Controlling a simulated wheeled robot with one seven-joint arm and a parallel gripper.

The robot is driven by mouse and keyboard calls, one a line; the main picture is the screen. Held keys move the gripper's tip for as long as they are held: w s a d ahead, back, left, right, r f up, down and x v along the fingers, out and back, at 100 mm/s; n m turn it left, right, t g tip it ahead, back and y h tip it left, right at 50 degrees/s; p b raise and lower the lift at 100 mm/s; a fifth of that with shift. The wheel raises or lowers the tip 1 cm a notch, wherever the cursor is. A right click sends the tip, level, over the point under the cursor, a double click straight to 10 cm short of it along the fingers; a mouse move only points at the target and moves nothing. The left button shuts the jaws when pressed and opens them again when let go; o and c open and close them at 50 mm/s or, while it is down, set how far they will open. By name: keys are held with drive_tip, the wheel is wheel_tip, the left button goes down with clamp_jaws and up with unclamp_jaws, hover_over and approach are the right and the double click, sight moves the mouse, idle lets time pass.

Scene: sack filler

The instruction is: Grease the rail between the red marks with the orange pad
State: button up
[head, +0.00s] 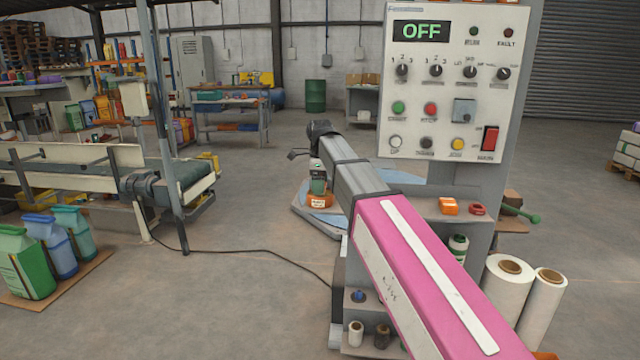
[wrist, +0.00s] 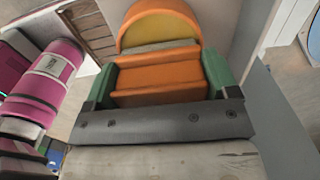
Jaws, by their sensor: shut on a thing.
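My gripper (head: 318,187) is at the far end of my outstretched arm, left of the control panel. In the wrist view its two green fingers (wrist: 158,72) close on the sides of a stepped orange block, which I take for the orange pad (wrist: 155,95). A rounded yellow face with an orange rim shows beyond the block. In the head view the orange pad (head: 320,201) shows small below the fingers, above or against a blue-topped platform; I cannot tell whether it touches. I cannot make out the rail or its red marks in either view.
The control panel (head: 452,110) reads OFF and stands close right of my arm. Its shelf holds an orange item (head: 449,206) and a red item (head: 477,209). White rolls (head: 508,290) stand lower right. A conveyor (head: 110,175) and filled sacks (head: 68,245) are left, with open floor between.

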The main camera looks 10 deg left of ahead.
drive_tip(key=shift+f, duration=0.6)
idle(1.6)
drive_tip(key=shift+r, duration=0.1)
drive_tip(key=shift+r, duration=3.45)
